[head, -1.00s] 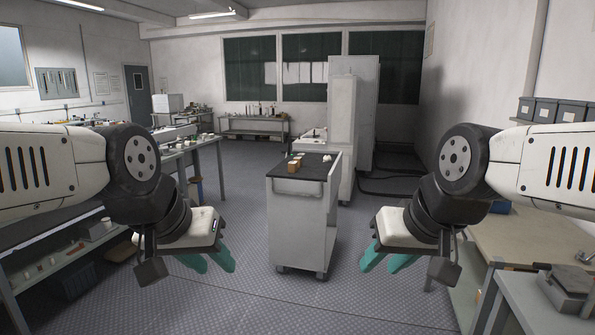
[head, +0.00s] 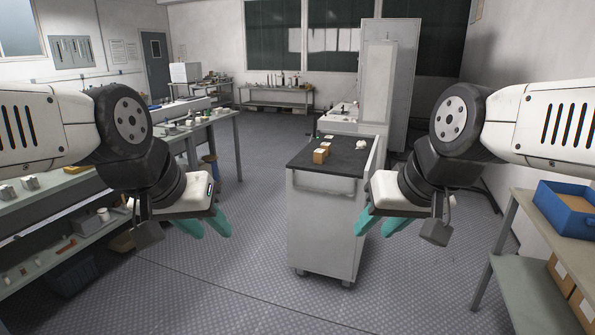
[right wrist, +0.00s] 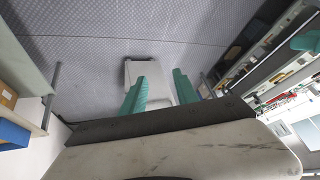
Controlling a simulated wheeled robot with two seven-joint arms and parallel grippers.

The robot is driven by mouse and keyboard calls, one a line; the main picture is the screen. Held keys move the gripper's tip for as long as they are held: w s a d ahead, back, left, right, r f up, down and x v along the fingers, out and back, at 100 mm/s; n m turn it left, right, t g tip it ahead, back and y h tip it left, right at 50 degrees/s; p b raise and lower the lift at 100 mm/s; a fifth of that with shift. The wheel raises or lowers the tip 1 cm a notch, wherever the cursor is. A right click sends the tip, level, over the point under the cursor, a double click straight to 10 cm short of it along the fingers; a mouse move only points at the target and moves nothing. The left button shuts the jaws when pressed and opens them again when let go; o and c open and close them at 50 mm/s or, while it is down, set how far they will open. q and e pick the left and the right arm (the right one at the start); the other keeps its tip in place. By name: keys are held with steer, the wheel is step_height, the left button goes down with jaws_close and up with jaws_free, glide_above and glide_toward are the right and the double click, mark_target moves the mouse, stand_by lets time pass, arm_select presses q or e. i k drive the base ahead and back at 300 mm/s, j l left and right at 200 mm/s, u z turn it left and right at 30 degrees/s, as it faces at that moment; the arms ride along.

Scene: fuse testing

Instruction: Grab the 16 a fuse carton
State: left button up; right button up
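A small orange-brown carton (head: 320,156) stands on the dark top of a grey cart (head: 325,222), near its left edge. Its print is too small to read, so I cannot confirm a 16 A marking. Small green and white items lie near it. My left gripper (head: 210,229) hangs left of the cart, its teal fingers apart and empty. My right gripper (head: 382,224) is in front of the cart's right side, also empty. The right wrist view shows its two teal fingers (right wrist: 160,92) spread apart. Both grippers are away from the carton.
A long workbench (head: 236,116) with parts runs along the left. A bench with a blue bin (head: 568,208) and cardboard boxes (head: 562,272) is at the right. A tall grey cabinet (head: 388,75) stands behind the cart. The floor (head: 240,285) before the cart is clear.

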mark_target(326, 146)
steer(key=i, duration=1.1)
steer(key=i+j+z, duration=0.1)
steer(key=i, duration=1.05)
steer(key=i+z, duration=0.2)
steer(key=i, duration=0.15)
steer(key=i+j+z, duration=0.2)
steer(key=i, duration=0.15)
steer(key=i+j+z, duration=0.2)
steer(key=i, duration=0.2)
